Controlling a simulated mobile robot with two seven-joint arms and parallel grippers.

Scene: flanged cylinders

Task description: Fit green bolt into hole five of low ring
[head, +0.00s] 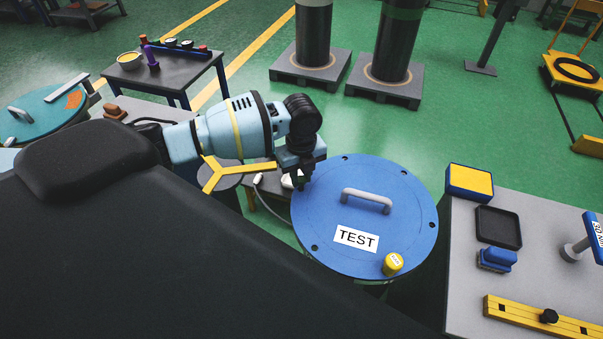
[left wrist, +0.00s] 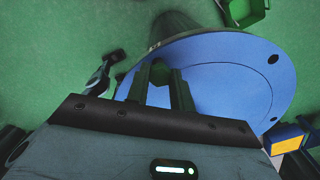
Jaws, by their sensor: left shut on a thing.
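A round blue flange (head: 340,210) with a grey handle, a TEST label and dark bolt holes around its rim lies right of my left gripper (head: 300,176). This gripper is above the flange's upper left edge, pointing down. In the left wrist view its two dark fingers (left wrist: 160,85) stand close together over the blue flange (left wrist: 225,75). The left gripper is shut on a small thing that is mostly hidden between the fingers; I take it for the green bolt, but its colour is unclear. Hole numbers cannot be read. My right gripper is out of view.
A yellow labelled knob (head: 393,264) sits on the flange's lower right rim. A grey bench (head: 535,270) with a yellow-topped box (head: 470,182) and a black tray (head: 498,228) stands at right. A dark table (head: 168,75) and a teal disc (head: 38,118) are at left.

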